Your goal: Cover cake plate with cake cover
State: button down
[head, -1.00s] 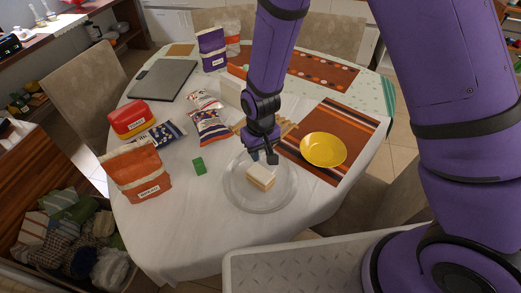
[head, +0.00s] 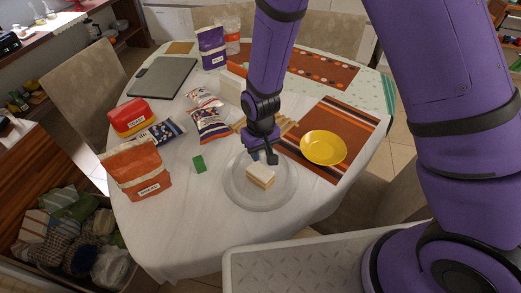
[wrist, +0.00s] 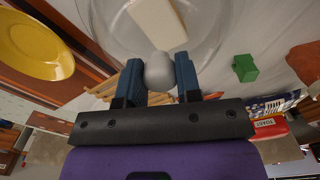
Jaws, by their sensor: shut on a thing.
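The clear cake plate (head: 236,200) stands at the near edge of the white-clothed table, with a pale slice of cake (head: 261,176) on it. The cake also shows in the wrist view (wrist: 156,22). The transparent cake cover (wrist: 108,38) has a grey knob (wrist: 159,71), and my gripper (wrist: 159,72) is shut on that knob between its blue fingers. In the head view my gripper (head: 265,158) is just behind and above the cake. The cover's clear wall is hard to see; I cannot tell whether its rim touches the plate.
A yellow plate (head: 323,148) lies on a striped orange mat (head: 345,115) to the right. A green block (head: 199,164), snack bag (head: 209,125) and orange bag (head: 137,170) stand left. Wooden sticks (wrist: 125,90) lie behind the cake plate.

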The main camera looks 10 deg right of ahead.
jog(key=shift+f, duration=0.7)
jog(key=c, duration=0.7)
grip_release()
jog(key=shift+r, duration=2.95)
